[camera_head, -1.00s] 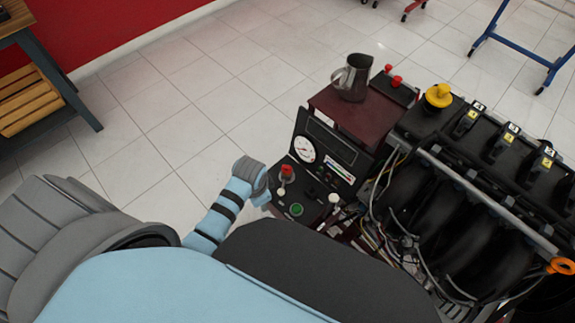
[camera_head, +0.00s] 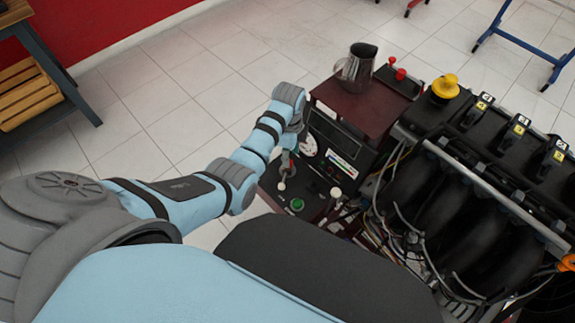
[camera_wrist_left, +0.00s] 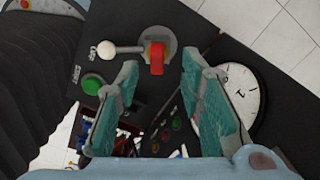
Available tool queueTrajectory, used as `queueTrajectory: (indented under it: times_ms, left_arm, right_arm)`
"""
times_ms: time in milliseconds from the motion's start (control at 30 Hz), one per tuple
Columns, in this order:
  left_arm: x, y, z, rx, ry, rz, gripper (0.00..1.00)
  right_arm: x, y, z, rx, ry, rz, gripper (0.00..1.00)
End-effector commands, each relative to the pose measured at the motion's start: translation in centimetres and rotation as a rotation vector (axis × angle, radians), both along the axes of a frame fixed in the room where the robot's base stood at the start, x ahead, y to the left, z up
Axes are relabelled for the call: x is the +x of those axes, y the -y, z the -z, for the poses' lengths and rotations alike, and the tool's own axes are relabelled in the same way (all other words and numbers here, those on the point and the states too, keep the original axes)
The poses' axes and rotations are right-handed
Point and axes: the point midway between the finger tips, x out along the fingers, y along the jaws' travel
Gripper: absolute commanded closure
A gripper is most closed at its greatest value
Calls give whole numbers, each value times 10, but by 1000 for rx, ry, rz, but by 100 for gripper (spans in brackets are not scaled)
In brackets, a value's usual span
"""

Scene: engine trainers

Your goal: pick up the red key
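The red key (camera_wrist_left: 157,58) shows in the left wrist view, upright in a round metal switch on the black control panel (camera_head: 325,180). My left gripper (camera_wrist_left: 160,72) is open and empty. Its two green-lined fingers stand either side of the key in the picture, with the key near the gap between the fingertips. I cannot tell how far the tips are from it. My right gripper is in neither view.
Beside the key are a white-knobbed lever (camera_wrist_left: 108,50), a green button (camera_wrist_left: 92,86) and a round gauge (camera_wrist_left: 240,95). The engine (camera_head: 450,195) with loose wires fills the right.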

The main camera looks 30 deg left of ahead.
Motion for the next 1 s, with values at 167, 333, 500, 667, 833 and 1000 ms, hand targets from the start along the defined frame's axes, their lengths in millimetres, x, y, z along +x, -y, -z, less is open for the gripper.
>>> queueTrajectory:
  times_ms: [167, 333, 500, 667, 833, 1000]
  left_arm:
    - [-3, -2, 35, 1, -1, -1, 65]
    - [-3, -2, 35, 0, 0, -1, 65]
    - [-3, -1, 35, 0, 0, -1, 83]
    - [-3, -1, 35, 0, 0, -1, 100]
    - [-3, -1, 35, 0, 0, -1, 100]
    - [-3, -1, 31, 0, 1, -1, 100]
  right_arm:
    - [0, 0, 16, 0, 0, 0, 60]
    - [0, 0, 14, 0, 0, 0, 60]
    - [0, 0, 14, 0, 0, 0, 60]
    - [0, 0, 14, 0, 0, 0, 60]
    - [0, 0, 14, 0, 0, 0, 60]
    - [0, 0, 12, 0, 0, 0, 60]
